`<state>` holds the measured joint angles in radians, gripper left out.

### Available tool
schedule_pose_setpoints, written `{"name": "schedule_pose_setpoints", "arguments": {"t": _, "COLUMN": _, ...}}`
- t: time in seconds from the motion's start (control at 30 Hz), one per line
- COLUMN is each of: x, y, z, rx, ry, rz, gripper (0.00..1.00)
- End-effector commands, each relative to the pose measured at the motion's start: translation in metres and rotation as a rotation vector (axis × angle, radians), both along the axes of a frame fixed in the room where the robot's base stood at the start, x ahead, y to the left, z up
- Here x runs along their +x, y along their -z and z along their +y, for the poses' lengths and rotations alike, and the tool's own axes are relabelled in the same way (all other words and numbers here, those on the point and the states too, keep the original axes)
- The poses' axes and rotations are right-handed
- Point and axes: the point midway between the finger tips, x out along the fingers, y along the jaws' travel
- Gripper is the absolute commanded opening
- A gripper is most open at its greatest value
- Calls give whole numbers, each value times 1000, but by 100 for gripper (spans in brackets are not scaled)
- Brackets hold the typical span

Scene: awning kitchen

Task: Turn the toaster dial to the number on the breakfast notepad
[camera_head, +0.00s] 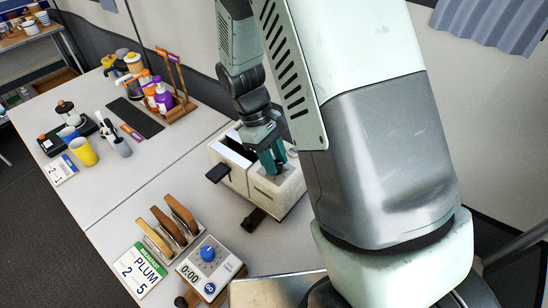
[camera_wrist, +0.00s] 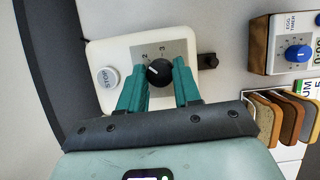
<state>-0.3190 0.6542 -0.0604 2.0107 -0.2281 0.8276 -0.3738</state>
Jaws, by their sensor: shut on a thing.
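The cream toaster (camera_head: 232,176) stands on the counter below my gripper (camera_head: 273,166). In the wrist view, the toaster's front (camera_wrist: 112,52) has a black dial (camera_wrist: 159,73) with a white pointer mark, on a grey plate where 2 and 3 can be read. The pointer slants up and left, roughly towards the 2. The teal fingers of my gripper (camera_wrist: 160,82) are shut on the dial, one on each side. A green-topped notepad (camera_head: 138,272) reads PLUM, 2 and 5; its small heading is hard to read. My gripper hides the dial in the head view.
An egg timer (camera_head: 218,262) with a blue knob and a toast rack with several slices (camera_head: 170,228) stand near the toaster. A STOP button (camera_wrist: 107,78) is beside the dial. Another card (camera_head: 60,170) lies far left. Black levers (camera_head: 254,218) stick out from the toaster.

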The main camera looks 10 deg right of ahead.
Motion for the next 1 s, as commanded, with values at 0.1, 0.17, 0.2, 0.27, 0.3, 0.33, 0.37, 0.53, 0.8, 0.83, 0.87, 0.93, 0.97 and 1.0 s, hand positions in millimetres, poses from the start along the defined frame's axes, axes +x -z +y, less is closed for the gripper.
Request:
{"name": "schedule_pose_setpoints", "arguments": {"t": 0.1, "x": 1, "y": 0, "z": -1, "rx": 1, "ry": 54, "rz": 0, "gripper": 2}}
{"name": "schedule_pose_setpoints", "arguments": {"t": 0.17, "x": 1, "y": 0, "z": -1, "rx": 0, "ry": 77, "rz": -1, "gripper": 2}}
{"name": "schedule_pose_setpoints", "arguments": {"t": 0.2, "x": 1, "y": 0, "z": -1, "rx": 0, "ry": 87, "rz": -1, "gripper": 2}}
{"name": "schedule_pose_setpoints", "arguments": {"t": 0.27, "x": 1, "y": 0, "z": -1, "rx": 0, "ry": 100, "rz": -1, "gripper": 2}}
{"name": "schedule_pose_setpoints", "arguments": {"t": 0.3, "x": 1, "y": 0, "z": -1, "rx": 0, "ry": 108, "rz": -1, "gripper": 2}}
{"name": "schedule_pose_setpoints", "arguments": {"t": 0.33, "x": 1, "y": 0, "z": -1, "rx": 1, "ry": 113, "rz": -1, "gripper": 2}}
{"name": "schedule_pose_setpoints", "arguments": {"t": 0.37, "x": 1, "y": 0, "z": -1, "rx": 0, "ry": 117, "rz": -1, "gripper": 2}}
{"name": "schedule_pose_setpoints", "arguments": {"t": 0.53, "x": 1, "y": 0, "z": -1, "rx": 0, "ry": 126, "rz": -1, "gripper": 2}}
{"name": "schedule_pose_setpoints", "arguments": {"t": 0.8, "x": 1, "y": 0, "z": -1, "rx": 1, "ry": 126, "rz": -1, "gripper": 2}}
{"name": "schedule_pose_setpoints", "arguments": {"t": 0.83, "x": 1, "y": 0, "z": -1, "rx": 1, "ry": 126, "rz": -1, "gripper": 36}}
{"name": "schedule_pose_setpoints", "arguments": {"t": 0.87, "x": 1, "y": 0, "z": -1, "rx": 1, "ry": 126, "rz": -1, "gripper": 40}}
{"name": "schedule_pose_setpoints", "arguments": {"t": 0.93, "x": 1, "y": 0, "z": -1, "rx": 1, "ry": 126, "rz": -1, "gripper": 51}}
{"name": "schedule_pose_setpoints", "arguments": {"t": 0.97, "x": 1, "y": 0, "z": -1, "rx": 0, "ry": 126, "rz": 0, "gripper": 56}}
{"name": "schedule_pose_setpoints", "arguments": {"t": 1.0, "x": 1, "y": 0, "z": -1, "rx": 0, "ry": 126, "rz": 0, "gripper": 57}}
